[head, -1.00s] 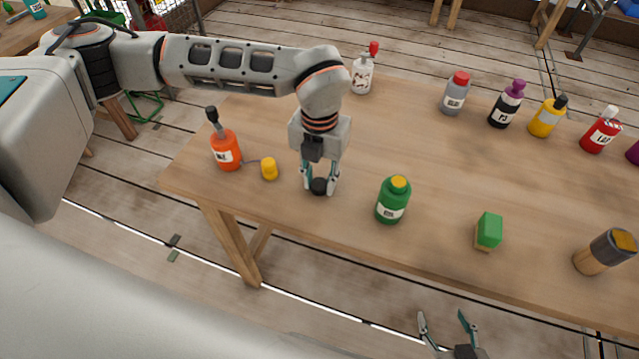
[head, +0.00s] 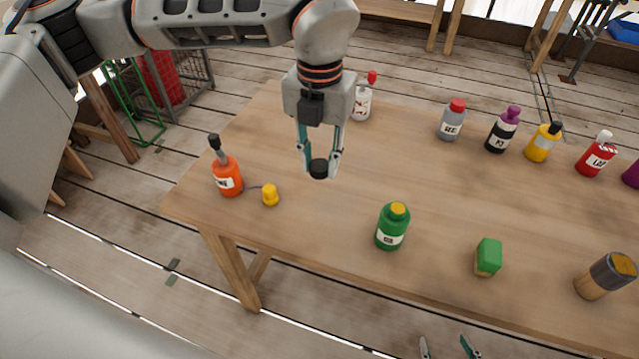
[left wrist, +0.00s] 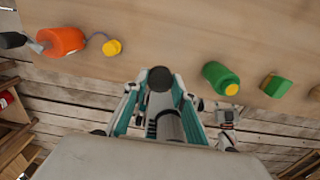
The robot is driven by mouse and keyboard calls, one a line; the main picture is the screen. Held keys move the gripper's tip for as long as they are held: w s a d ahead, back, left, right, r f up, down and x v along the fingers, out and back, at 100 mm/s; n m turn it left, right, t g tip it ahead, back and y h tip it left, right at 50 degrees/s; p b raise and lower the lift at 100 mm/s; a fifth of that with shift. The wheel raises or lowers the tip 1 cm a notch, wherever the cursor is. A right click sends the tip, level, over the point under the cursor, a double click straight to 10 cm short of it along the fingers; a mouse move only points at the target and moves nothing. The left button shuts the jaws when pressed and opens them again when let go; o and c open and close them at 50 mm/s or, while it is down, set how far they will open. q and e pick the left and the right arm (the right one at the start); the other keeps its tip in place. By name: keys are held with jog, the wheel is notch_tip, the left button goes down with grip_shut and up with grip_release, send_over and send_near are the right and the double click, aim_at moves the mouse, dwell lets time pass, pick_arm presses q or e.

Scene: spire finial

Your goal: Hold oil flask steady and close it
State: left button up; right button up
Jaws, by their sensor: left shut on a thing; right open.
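My left gripper (head: 319,169) is shut on a small round black cap (head: 319,168), held above the table with its fingers pointing down. The cap also shows between the fingers in the left wrist view (left wrist: 160,79). A green flask (head: 392,226) with a yellow top stands upright to the right, apart from the gripper. An orange bottle (head: 227,177) with a black-tipped spout stands to the left; a cord joins it to a yellow cap (head: 270,195). I cannot read which bottle is marked oil. My right gripper (head: 448,348) is open and empty at the bottom edge, partly cut off.
The wooden table (head: 330,225) has a green-topped block (head: 488,258) and a dark-topped wooden piece (head: 606,276) at the right front. Several bottles, including a grey one with a red cap (head: 451,121), stand along the far side. The table's middle is clear.

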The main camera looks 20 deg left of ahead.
aim_at(316, 164)
pick_arm(q)
notch_tip(316, 164, up, 6)
dwell(0.6)
jog(key=shift+a+f+m, duration=0.35)
jog(key=shift+m, duration=0.65)
jog(key=s+a+f+m, duration=0.1)
jog(key=a+f+m, duration=0.3)
jog(key=m, duration=1.2)
jog(key=s+a+f+m, duration=0.1)
jog(key=a+f+m, duration=0.4)
jog(key=m, duration=1.2)
jog(key=shift+a+f+m, duration=0.15)
jog(key=shift+f+m, duration=0.15)
jog(key=shift+f, duration=0.5)
jog(key=shift+s, duration=0.1)
